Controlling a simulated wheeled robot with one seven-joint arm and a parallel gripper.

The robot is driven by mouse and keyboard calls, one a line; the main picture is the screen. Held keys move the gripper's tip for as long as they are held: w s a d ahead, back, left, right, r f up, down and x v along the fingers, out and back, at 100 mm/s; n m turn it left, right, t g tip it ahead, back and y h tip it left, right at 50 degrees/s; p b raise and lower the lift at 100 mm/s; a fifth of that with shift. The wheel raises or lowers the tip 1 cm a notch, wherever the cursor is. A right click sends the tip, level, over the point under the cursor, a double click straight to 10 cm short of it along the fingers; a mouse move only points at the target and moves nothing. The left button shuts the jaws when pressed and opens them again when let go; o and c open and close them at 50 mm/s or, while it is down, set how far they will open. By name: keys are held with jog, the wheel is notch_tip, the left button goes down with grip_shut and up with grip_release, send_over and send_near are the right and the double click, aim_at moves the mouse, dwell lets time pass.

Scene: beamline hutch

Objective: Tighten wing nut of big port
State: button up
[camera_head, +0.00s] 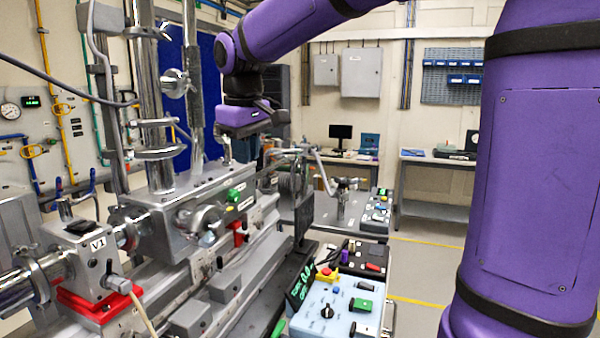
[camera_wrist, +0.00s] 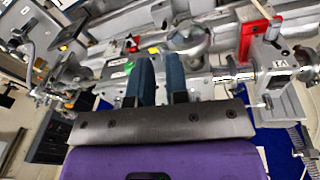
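My gripper (camera_head: 226,157) hangs above the top of the grey metal chamber (camera_head: 185,205) in the head view, below my bent purple arm. In the wrist view its two blue fingers (camera_wrist: 160,62) stand apart with a narrow gap, and I see nothing held between them. A round port with a shiny clamp (camera_head: 207,222) sits on the near face of the chamber. I cannot tell for certain whether this is the big port. No wing nut can be made out clearly. The chamber's metalwork lies beyond the fingertips in the wrist view.
A vertical steel column (camera_head: 153,100) and a thinner post (camera_head: 193,90) rise from the chamber, close left of my gripper. The valve block marked V1 (camera_head: 90,255) is at lower left. A control box (camera_head: 335,308) stands at the front. Open floor (camera_head: 425,262) lies to the right.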

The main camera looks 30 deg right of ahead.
jog(key=s+d+f+m+t, duration=0.1)
jog(key=s+d+m+t, duration=0.1)
jog(key=s, duration=1.2)
jog(key=shift+s+d+f+m, duration=0.15)
jog(key=shift+d+f+m, duration=0.15)
jog(key=shift+d, duration=0.35)
jog(key=shift+o, duration=0.2)
